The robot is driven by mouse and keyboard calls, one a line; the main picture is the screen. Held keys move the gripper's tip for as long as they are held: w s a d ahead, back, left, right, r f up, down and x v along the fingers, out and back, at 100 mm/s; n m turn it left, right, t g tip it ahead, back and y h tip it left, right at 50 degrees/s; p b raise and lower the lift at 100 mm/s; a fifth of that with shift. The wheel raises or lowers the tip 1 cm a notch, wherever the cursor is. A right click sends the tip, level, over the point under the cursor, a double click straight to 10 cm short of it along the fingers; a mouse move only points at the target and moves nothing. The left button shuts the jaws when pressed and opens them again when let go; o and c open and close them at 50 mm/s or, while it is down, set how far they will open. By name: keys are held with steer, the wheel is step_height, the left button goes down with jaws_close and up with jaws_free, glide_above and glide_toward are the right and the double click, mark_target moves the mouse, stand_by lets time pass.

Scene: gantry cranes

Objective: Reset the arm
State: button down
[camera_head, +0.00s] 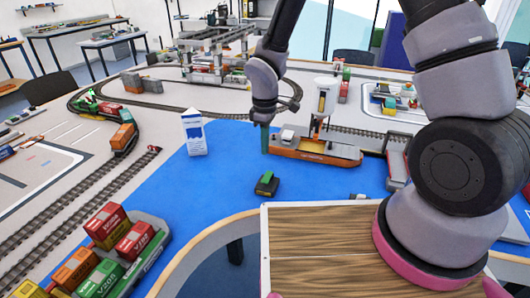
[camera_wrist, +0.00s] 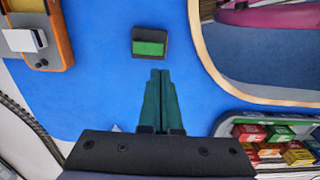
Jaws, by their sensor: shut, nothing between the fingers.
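My gripper (camera_head: 265,150) hangs from my arm over the blue part of the layout, its green fingers pointing down. In the wrist view its two fingers (camera_wrist: 160,76) lie side by side, shut, with nothing between them. A small dark block with a green top (camera_head: 267,184) lies on the blue surface just in front of the gripper. It also shows in the wrist view (camera_wrist: 150,43), beyond the fingertips and apart from them.
An orange-hulled ship (camera_head: 315,153) lies close right of the gripper. A white-and-blue carton (camera_head: 194,132) stands to the left. A container barge (camera_head: 140,262) is at lower left. A gantry crane (camera_head: 215,45) and train tracks (camera_head: 180,107) lie behind. Open blue surface surrounds the green-topped block.

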stand_by(0.6)
steer(key=w+d+r+m+t, duration=0.1)
steer(key=d+r+m, duration=0.4)
steer(key=r, duration=0.5)
steer(key=w+d+r+m+t, duration=0.1)
steer(key=d+r+m+t, duration=0.15)
steer(key=d+r, duration=0.6)
steer(key=s+d+r+m+t+y, duration=0.1)
steer(key=s+d+r+m+t, duration=0.1)
steer(key=s+d+r+m, duration=0.3)
steer(key=s+d+r+m+t+y, duration=0.1)
steer(key=s+d+r+m, duration=0.3)
steer(key=s+r, duration=0.5)
step_height(320, 180, up, 4)
steer(key=shift+d+f+m+t, duration=0.1)
steer(key=shift+d+m+t, duration=0.3)
steer(key=shift+m, duration=0.45)
steer(key=c, duration=1.5)
jaws_free()
steer(key=shift+c, duration=0.2)
